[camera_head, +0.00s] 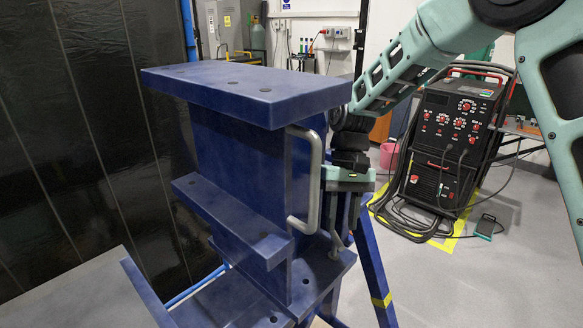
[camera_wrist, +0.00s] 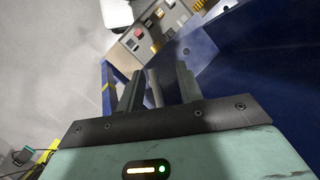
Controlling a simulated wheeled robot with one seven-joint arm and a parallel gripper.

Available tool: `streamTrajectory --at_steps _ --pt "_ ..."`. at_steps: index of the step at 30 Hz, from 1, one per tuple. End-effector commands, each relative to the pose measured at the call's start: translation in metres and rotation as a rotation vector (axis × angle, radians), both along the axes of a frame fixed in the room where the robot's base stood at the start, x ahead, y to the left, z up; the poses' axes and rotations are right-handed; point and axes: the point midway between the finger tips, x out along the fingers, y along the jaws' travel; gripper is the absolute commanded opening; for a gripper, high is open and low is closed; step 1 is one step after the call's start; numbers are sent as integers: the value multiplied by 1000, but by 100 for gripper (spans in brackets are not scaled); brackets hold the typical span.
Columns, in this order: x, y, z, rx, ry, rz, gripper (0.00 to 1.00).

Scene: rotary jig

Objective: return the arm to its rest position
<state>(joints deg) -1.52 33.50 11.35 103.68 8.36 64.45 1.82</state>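My gripper (camera_head: 341,222) is just to the right of the blue rotary jig (camera_head: 235,150) in the head view, pointing down beside the jig's grey handle (camera_head: 308,180). In the wrist view my gripper (camera_wrist: 160,78) shows two dark fingers standing apart with a gap between them. A thin grey rod shows in or behind that gap; I cannot tell whether it touches a finger. No held object is clear. My arm reaches in from the upper right of the head view, bent. The jig's blue plates also fill the right of the wrist view (camera_wrist: 265,60).
A black welding machine (camera_head: 448,140) with cables stands on the floor at the right, inside yellow tape. A dark curtain (camera_head: 95,130) hangs at the left. A panel with buttons (camera_wrist: 150,38) lies beyond the fingers in the wrist view.

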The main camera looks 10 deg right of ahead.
Motion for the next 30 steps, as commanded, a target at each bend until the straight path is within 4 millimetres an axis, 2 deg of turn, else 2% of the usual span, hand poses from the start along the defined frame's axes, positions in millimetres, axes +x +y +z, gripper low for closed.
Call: streamTrajectory --at_steps 5,12,18,23,24,26,30 --pt "-11 -17 5 -32 -79 -16 36" --pt "-54 -75 19 -119 -354 -68 36" --pt "-87 -105 25 -157 -523 -98 36" --pt "-114 -122 28 -174 -637 -116 36" --pt "-115 -101 29 -152 -625 -59 36" --pt "-122 -76 31 -126 -606 8 36" --pt "-149 -23 36 -71 -565 175 36"
